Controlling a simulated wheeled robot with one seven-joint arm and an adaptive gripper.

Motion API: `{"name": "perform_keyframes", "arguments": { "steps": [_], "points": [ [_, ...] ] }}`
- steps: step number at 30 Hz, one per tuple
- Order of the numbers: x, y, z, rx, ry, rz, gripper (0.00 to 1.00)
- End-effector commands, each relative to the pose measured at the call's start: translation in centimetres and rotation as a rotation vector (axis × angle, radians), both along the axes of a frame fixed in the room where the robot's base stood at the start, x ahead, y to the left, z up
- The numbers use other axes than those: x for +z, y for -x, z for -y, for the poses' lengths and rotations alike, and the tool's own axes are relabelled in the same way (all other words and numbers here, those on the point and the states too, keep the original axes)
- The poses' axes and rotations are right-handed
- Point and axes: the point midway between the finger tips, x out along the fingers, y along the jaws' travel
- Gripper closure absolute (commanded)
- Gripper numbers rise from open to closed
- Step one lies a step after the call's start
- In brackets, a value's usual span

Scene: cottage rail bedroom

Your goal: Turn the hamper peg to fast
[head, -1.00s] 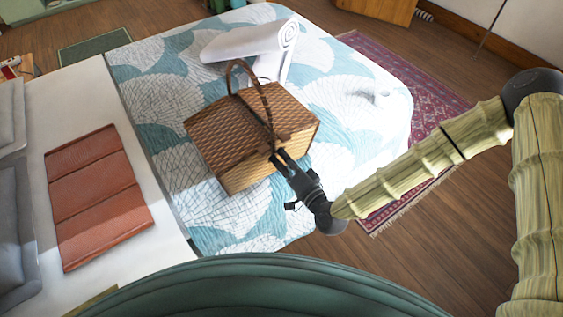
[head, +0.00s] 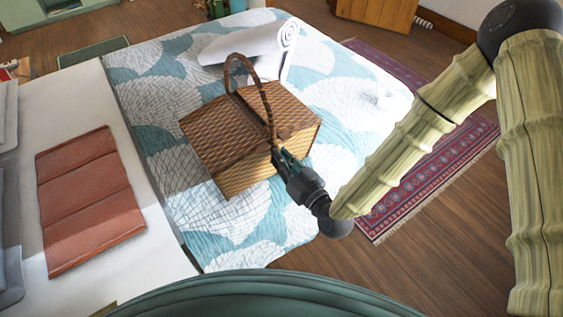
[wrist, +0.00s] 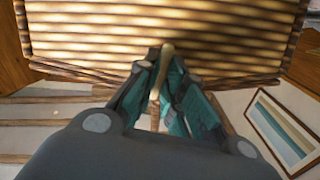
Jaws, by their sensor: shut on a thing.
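The wicker hamper (head: 225,145) sits on the bed's patterned quilt, lid down, with its braided handle (head: 238,60) standing up. My gripper (head: 276,152) is at the hamper's near right side, just below the handle's foot. In the wrist view my gripper (wrist: 163,92) is shut on the light wooden hamper peg (wrist: 166,52), which lies between the teal fingers against the woven wall of the hamper (wrist: 165,25). The fingers hide part of the peg. In the head view the gripper covers the peg, and I cannot tell its turn there.
The bed's quilt (head: 285,230) is clear in front of the hamper. A rolled white towel (head: 250,45) lies behind it. A folded red-brown cloth (head: 90,200) lies at left on the white bedding. A patterned rug (head: 440,185) lies on the floor at right.

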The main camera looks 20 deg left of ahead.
Motion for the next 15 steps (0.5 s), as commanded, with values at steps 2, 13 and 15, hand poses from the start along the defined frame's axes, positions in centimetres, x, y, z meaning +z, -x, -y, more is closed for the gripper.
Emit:
{"name": "perform_keyframes", "arguments": {
  "steps": [2,13,15],
  "points": [
    [-0.24,0.05,-0.03,0.002,0.034,0.042,1.0],
    [-0.13,0.05,0.01,0.0,0.128,0.162,1.0],
    [-0.1,0.06,0.02,0.001,0.136,0.171,1.0]
  ]
}}
